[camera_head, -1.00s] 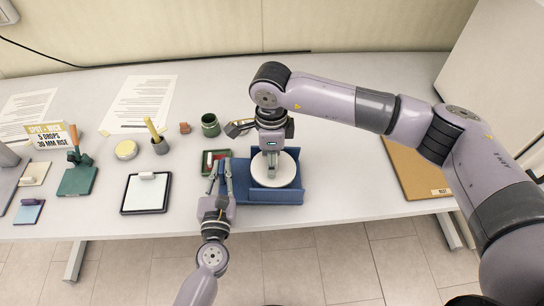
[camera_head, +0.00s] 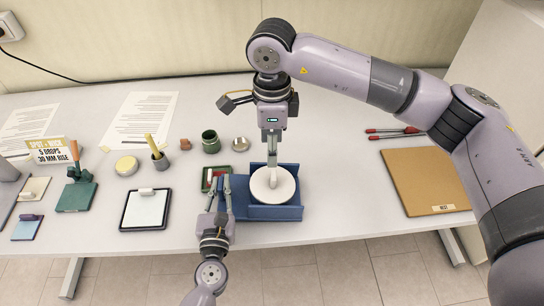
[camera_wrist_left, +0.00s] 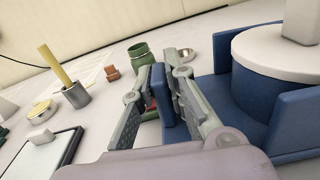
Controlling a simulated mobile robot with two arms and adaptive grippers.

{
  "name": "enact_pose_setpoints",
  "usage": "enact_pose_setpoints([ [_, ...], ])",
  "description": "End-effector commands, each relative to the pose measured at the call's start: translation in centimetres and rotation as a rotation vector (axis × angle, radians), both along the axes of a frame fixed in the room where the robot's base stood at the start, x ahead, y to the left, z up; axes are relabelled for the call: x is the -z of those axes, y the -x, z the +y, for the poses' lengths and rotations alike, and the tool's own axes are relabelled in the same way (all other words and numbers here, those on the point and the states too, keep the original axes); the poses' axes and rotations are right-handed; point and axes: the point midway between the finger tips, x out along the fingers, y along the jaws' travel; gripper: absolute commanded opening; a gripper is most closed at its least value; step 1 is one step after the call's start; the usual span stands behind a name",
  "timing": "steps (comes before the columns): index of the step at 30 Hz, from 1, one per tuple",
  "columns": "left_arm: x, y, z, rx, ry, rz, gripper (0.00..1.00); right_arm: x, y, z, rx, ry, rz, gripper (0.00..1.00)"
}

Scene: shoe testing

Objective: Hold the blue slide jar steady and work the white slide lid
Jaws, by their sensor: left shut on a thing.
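The blue slide jar (camera_wrist_left: 262,90) is round and sits between upright blue walls of a blue stand (camera_head: 275,213). The round white slide lid (camera_head: 258,188) covers its top, with a pale upright knob (camera_wrist_left: 302,22) in the middle. My left gripper (camera_head: 220,180) is at the left side of the stand. In the left wrist view its fingers are shut on a blue upright plate (camera_wrist_left: 174,112) of the stand. My right gripper (camera_head: 271,155) points down over the lid, its fingers close together at the knob. I cannot tell whether they grip it.
A green tray (camera_head: 207,181) lies just behind the left gripper, with a green pot (camera_head: 210,142) and small metal bowl (camera_head: 240,144) beyond. A white pad (camera_head: 146,208) lies left. A brown board (camera_head: 425,180) and red-handled tools (camera_head: 395,132) lie right.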

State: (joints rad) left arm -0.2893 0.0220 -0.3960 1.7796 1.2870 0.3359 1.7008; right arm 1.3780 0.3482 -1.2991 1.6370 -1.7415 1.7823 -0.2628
Motion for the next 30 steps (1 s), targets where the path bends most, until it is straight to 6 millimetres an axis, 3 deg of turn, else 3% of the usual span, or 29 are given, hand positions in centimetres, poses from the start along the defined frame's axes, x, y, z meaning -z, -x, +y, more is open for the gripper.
enact_pose_setpoints([
  [14,0.00,-0.01,0.06,-0.001,-0.001,0.000,0.00,-0.91,0.01,0.01,0.000,0.000,0.000,0.48],
  [15,0.00,-0.01,0.06,-0.001,-0.001,0.000,0.14,-0.90,0.01,0.01,0.000,0.000,0.000,0.48],
  [25,0.00,0.00,0.02,0.000,0.000,0.000,0.36,-0.88,0.01,0.01,0.000,0.000,0.000,0.48],
  [30,-0.01,0.00,0.01,0.000,0.000,0.000,0.37,-0.88,0.01,0.01,0.000,0.000,0.000,0.48],
])
